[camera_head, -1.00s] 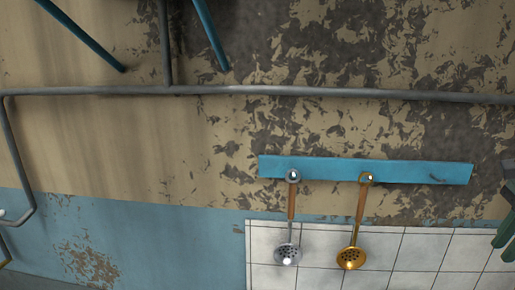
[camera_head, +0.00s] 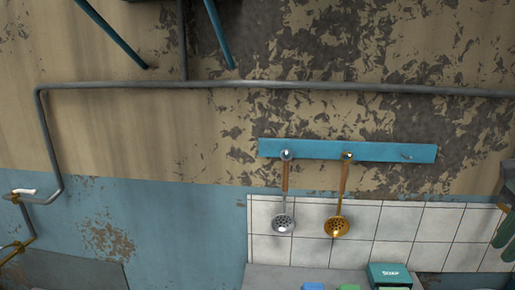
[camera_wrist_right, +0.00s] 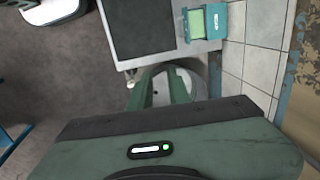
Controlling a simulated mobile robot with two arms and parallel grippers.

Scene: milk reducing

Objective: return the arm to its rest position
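My right gripper (camera_head: 506,236) shows only in part at the right edge of the head view, in front of the wall. In the right wrist view its two green fingers (camera_wrist_right: 161,88) stand apart, and I see nothing held between them. Beyond the fingertips is a grey rounded fixture, partly hidden by the fingers. My left gripper is not in the head view.
A blue rack (camera_head: 380,152) on the wall holds a silver skimmer (camera_head: 283,223) and a golden skimmer (camera_head: 337,226). A teal soap box (camera_head: 389,275) stands on the counter (camera_head: 270,279) below. Grey pipes (camera_head: 300,86) run along the wall.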

